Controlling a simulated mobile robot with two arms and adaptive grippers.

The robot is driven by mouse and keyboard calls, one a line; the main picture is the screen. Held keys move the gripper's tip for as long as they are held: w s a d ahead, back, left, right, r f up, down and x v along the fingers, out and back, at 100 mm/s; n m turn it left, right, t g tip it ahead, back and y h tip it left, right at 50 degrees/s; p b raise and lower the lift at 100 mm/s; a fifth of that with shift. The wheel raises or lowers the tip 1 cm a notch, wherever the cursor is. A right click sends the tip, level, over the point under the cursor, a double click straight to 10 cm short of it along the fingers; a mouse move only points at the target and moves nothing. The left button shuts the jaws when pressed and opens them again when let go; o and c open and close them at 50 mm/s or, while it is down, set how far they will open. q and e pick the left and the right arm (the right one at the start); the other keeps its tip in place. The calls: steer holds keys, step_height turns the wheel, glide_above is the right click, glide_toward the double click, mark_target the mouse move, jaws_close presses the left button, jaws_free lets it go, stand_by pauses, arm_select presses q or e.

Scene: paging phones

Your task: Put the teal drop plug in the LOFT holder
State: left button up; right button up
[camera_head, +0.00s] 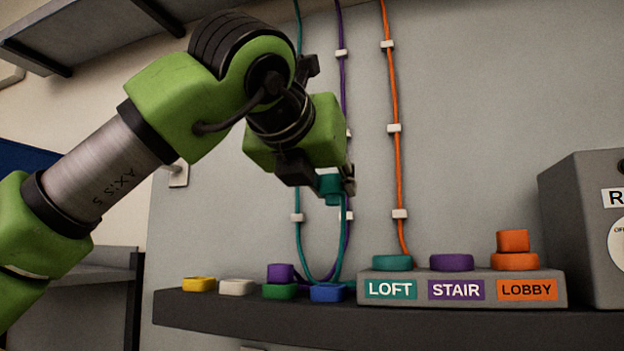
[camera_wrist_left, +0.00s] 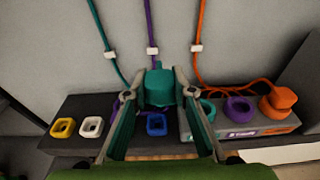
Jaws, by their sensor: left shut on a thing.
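My left gripper (camera_head: 335,180) is shut on the teal drop plug (camera_head: 330,188) and holds it in the air, up and to the left of the LOFT holder. The plug also shows between the fingers in the left wrist view (camera_wrist_left: 158,85). The LOFT holder (camera_head: 391,262) is a teal ring on a grey block with a teal LOFT label. It looks empty and is partly behind a finger in the left wrist view (camera_wrist_left: 208,108). My right gripper is not in view.
The purple STAIR holder (camera_head: 451,262) looks empty; an orange plug (camera_head: 512,241) sits in the LOBBY holder. Left along the shelf (camera_head: 230,311) are yellow (camera_head: 199,284), white (camera_head: 236,287), green (camera_head: 278,292) and blue (camera_head: 327,292) holders. A purple plug (camera_head: 280,273) stands in the green one. A grey box (camera_head: 580,220) stands right.

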arm_select(q)
steer(key=d+p, duration=0.2)
steer(key=d, duration=0.6)
steer(key=shift+w+d, duration=0.3)
